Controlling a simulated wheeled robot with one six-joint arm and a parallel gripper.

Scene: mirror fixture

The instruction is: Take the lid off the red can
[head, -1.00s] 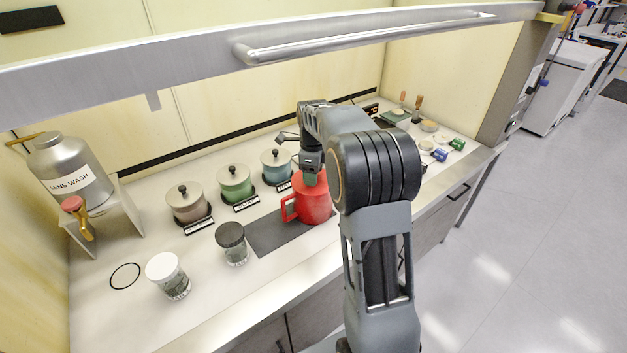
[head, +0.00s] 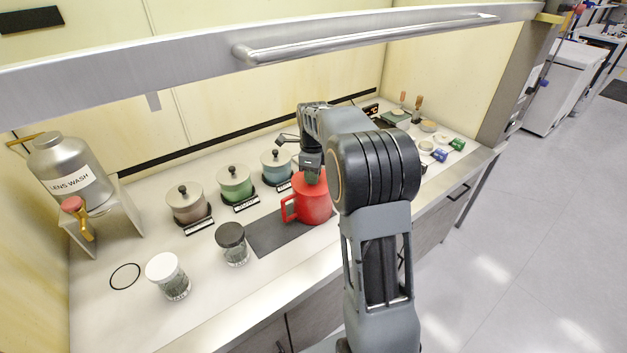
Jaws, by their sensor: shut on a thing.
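The red can (head: 311,205) stands upright on the dark mat (head: 264,236), its handle to the left. My gripper (head: 313,174) points down at the can's top, shut on what appears to be the lid. A small greenish patch shows just below the gripper, at the can's mouth. My gripper and arm hide most of the lid and the can's top, so I cannot tell whether the lid is still seated.
A black-lidded jar (head: 232,243) and a white-lidded jar (head: 168,276) stand at the front left. A metal bar (head: 370,38) crosses above. Bare counter surrounds the black ring (head: 125,277).

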